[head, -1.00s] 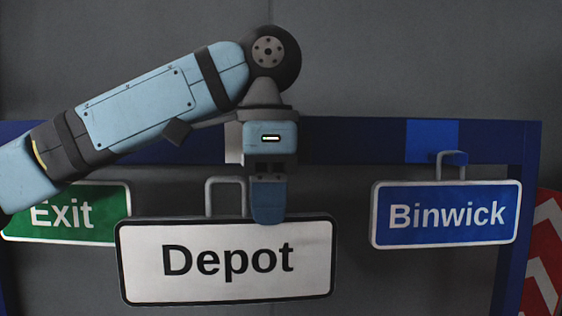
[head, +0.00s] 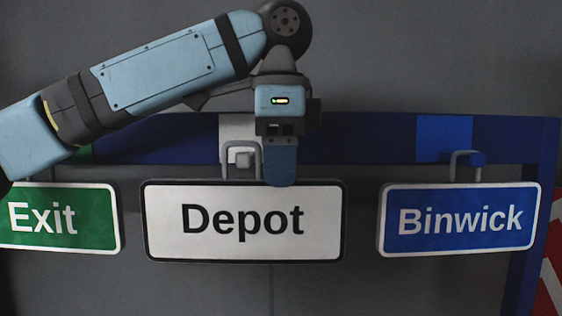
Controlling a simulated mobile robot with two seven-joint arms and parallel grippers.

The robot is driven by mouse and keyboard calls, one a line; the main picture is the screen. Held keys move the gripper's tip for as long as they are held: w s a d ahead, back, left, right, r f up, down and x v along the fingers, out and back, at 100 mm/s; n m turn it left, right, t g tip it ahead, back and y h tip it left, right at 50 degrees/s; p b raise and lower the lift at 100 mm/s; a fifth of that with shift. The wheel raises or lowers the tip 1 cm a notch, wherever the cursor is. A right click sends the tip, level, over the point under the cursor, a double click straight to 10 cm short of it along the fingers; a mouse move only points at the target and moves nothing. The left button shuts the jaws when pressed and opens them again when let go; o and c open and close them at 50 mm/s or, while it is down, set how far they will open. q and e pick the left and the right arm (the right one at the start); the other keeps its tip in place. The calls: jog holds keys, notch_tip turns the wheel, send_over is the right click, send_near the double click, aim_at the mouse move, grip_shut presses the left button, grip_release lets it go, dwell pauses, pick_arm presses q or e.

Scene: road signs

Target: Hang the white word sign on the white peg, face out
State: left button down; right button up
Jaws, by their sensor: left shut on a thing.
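The white word sign (head: 243,246) reads "Depot" in black, has a black border, and faces me upright and level. My left gripper (head: 281,178) is shut on its top edge, right of the wire loop (head: 226,158). The white peg (head: 243,158) sticks out of the white patch (head: 238,126) on the blue rail. The loop frames the peg in the head view, its top bar just above the peg. I cannot tell whether the loop is around the peg or in front of it. My right gripper is not in view.
A blue "Binwick" sign (head: 460,242) hangs by its loop on a blue peg (head: 477,158) at the right. A green "Exit" sign (head: 85,220) is at the left, its upper part near my arm. The dark blue rail (head: 365,140) runs across behind. A red-and-white board (head: 551,290) stands at the far right.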

pick_arm(q)
jog(key=shift+s+r, duration=0.2)
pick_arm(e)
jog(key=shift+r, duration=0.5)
pick_arm(q)
jog(key=shift+w+f, duration=0.15)
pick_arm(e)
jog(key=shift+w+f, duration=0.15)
pick_arm(q)
jog(key=shift+w, duration=0.2)
pick_arm(e)
jog(key=shift+p, duration=0.35)
pick_arm(q)
jog(key=w, duration=0.4)
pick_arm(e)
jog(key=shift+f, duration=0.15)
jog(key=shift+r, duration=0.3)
